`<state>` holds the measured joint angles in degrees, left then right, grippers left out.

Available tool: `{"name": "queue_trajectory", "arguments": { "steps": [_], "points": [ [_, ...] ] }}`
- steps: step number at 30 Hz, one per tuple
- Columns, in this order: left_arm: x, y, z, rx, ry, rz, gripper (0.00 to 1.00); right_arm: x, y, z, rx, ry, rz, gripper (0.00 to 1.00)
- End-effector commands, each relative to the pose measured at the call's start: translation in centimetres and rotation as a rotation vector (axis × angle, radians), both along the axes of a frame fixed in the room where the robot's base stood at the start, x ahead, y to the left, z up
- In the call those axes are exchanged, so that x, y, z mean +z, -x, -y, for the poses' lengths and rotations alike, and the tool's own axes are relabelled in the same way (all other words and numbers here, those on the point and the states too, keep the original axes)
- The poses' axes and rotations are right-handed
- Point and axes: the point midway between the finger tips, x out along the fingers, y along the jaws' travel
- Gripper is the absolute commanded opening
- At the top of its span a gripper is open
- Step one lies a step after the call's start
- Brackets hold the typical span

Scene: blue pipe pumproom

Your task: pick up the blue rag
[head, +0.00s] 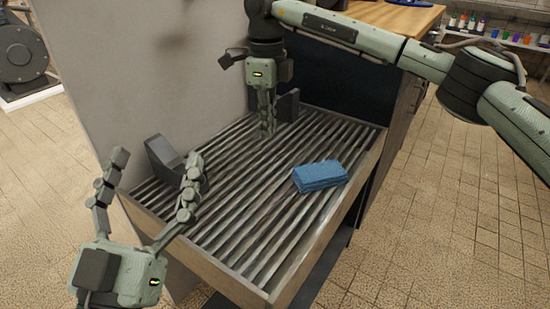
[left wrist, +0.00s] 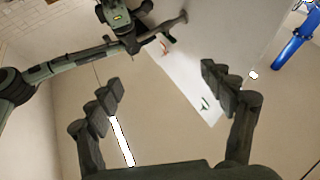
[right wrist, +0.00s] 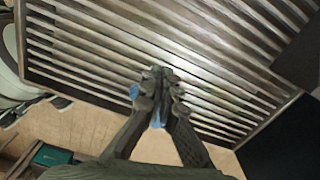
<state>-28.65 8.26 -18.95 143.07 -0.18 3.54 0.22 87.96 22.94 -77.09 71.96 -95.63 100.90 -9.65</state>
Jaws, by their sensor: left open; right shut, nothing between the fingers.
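The blue rag (head: 320,176) lies folded on the slatted rack near its right side in the head view. In the right wrist view a little of the rag (right wrist: 156,121) shows behind the fingers, mostly hidden. My right gripper (head: 267,132) is shut and empty, pointing down over the rack, to the left of and farther back than the rag. It also shows in the right wrist view (right wrist: 158,75). My left gripper (head: 158,158) is open and empty at the rack's left front edge, fingers pointing up, well away from the rag. Its open fingers show in the left wrist view (left wrist: 162,78).
The slatted rack (head: 240,200) has a raised rim and stands against a grey panel (head: 150,70). Dark grey brackets (head: 165,160) stand at its left and back. A wooden top (head: 390,17) is behind. The slats around the rag are clear.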

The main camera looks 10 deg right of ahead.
Motion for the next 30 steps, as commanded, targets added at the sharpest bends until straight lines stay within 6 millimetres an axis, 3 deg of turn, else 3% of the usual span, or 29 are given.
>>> {"name": "queue_trajectory", "arguments": {
  "steps": [5,18,24,30],
  "points": [
    [0.3,0.1,-0.1,0.002,0.008,0.024,0.81,-1.6,0.0,0.1,0.0,0.002,-0.002,0.0],
    [2.1,1.1,-0.9,0.015,0.057,0.172,0.81,-10.5,0.1,0.0,-0.001,0.001,-0.003,0.0],
    [2.4,1.3,-1.0,0.016,0.061,0.186,0.81,-10.1,1.6,2.7,-0.001,0.001,-0.001,0.0],
    [2.5,1.3,-1.0,0.016,0.063,0.192,0.81,-10.0,2.2,3.4,0.0,0.001,-0.001,0.0]
  ]
}}
